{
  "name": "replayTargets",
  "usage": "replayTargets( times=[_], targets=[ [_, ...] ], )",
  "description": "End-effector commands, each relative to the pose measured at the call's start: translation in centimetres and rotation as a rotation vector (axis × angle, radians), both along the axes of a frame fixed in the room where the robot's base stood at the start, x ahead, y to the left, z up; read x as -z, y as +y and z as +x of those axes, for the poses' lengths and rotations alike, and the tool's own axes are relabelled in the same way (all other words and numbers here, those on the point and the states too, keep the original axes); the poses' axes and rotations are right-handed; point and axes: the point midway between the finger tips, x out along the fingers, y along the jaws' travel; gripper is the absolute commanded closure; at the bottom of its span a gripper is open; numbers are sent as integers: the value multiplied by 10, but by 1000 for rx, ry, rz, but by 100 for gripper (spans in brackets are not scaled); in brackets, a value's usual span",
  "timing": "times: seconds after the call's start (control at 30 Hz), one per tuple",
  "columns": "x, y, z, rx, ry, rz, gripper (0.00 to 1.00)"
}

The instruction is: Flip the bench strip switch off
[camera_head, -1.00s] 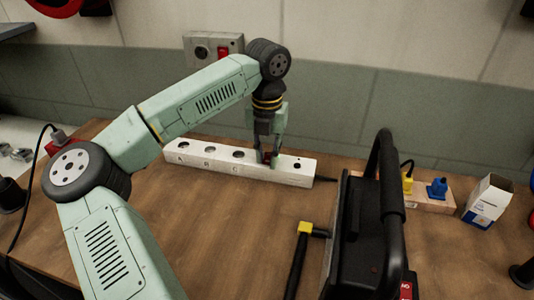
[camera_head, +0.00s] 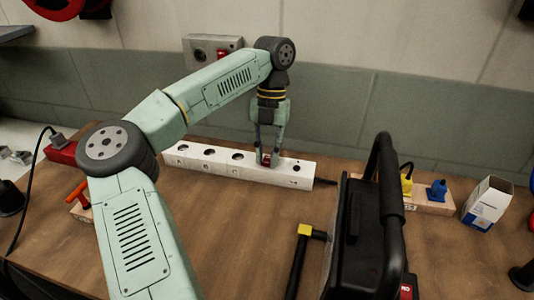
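The white bench strip (camera_head: 215,170) lies on the wooden bench near the wall, with round sockets marked with letters along its top. A small red switch (camera_head: 267,159) sits toward its right part, partly hidden by my fingers. My gripper (camera_head: 267,161) points straight down over this switch, with its fingertips at the strip's top. The two fingers look a little apart, with the red of the switch between them. Whether they touch it, and which way the switch is tilted, I cannot tell.
A black machine with a handle (camera_head: 372,235) stands in front on the right, beside a yellow-tipped tool (camera_head: 302,240). A wooden strip with yellow and blue plugs (camera_head: 432,203) and a small box (camera_head: 487,203) are at right. A wall box with a red switch (camera_head: 212,48) is behind my arm.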

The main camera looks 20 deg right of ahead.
Motion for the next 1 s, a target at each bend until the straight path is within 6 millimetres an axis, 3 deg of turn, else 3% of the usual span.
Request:
replayTargets(
  times=[0.3, 0.63, 0.77, 1.0],
  targets=[
    [0, 0, 0, 0, -1, -1, 60],
    [-4, 0, 0, 0, -2, 0, 60],
    [-21, 0, 0, 1, -4, 0, 60],
    [-70, 0, 1, -3, -6, 1, 60]
  ],
)
